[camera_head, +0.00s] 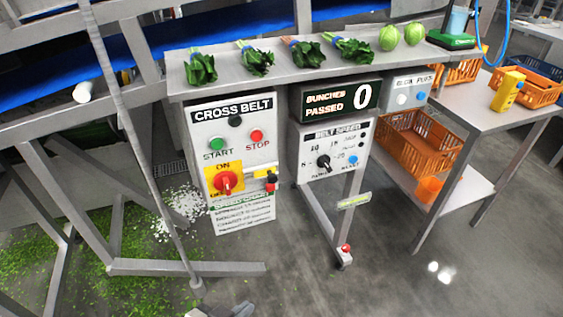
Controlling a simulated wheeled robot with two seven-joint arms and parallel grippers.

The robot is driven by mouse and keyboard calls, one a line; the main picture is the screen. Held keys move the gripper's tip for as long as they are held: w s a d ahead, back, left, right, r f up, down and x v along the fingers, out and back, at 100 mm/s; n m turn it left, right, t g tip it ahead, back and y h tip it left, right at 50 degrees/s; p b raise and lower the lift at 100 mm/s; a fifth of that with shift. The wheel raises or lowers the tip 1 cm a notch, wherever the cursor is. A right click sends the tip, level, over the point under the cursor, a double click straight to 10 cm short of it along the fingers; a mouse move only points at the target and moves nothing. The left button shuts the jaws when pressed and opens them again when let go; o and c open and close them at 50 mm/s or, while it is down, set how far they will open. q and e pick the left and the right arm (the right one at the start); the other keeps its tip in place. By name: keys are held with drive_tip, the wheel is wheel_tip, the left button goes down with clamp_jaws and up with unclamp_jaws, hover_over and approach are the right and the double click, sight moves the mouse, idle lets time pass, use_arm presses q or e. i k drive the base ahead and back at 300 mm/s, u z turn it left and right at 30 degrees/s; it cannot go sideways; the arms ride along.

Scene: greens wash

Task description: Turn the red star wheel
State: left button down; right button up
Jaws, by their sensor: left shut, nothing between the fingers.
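A red rotary handle (226,182) sits on a yellow plate marked ON, on the front of the CROSS BELT control box (238,150). A small red knob (345,248) shows low on the metal stand leg under the BELT SPEED box. I cannot tell which of these red parts is the star wheel; no star shape is clear at this size. My left gripper (243,308) just enters at the bottom edge, shut and empty, well below and apart from both red parts. Most of it is cut off. My right gripper is out of view.
A red and black piece (271,183) hangs beside the yellow plate. The BELT SPEED box (325,150) is to the right. Slanting metal legs (180,268) stand at left, with spilled greens on the floor. Orange crates (425,140) sit at right. The middle floor is clear.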

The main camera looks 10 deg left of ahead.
sight(346, 248)
drive_tip(key=u, duration=2.35)
drive_tip(key=k, duration=0.55)
drive_tip(key=z, duration=2.2)
drive_tip(key=i, duration=0.5)
